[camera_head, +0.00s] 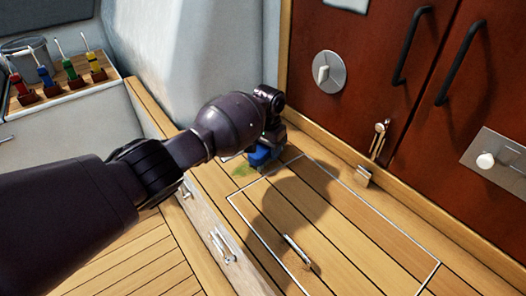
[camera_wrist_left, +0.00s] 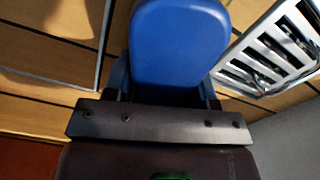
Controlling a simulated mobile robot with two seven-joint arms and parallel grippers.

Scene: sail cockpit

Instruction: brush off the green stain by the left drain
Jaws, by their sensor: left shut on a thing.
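My left gripper (camera_head: 268,146) is shut on a blue brush (camera_head: 261,158), low over the wooden deck. The brush's blue back (camera_wrist_left: 180,42) fills the middle of the left wrist view, between the fingers. The green stain (camera_head: 241,170) shows on the planks just left of and in front of the brush in the head view. I cannot tell whether the bristles touch the deck. A slotted metal drain grate (camera_wrist_left: 270,50) lies right of the brush in the left wrist view; in the head view my arm mostly hides that spot. My right gripper is not in view.
A wooden rack (camera_head: 62,82) with several coloured, handled tools and a grey bucket (camera_head: 28,54) stand at the left. A white-outlined hatch (camera_head: 330,222) with a metal handle lies right of the stain. Red-brown cabinet doors (camera_head: 350,110) with black handles rise behind the deck.

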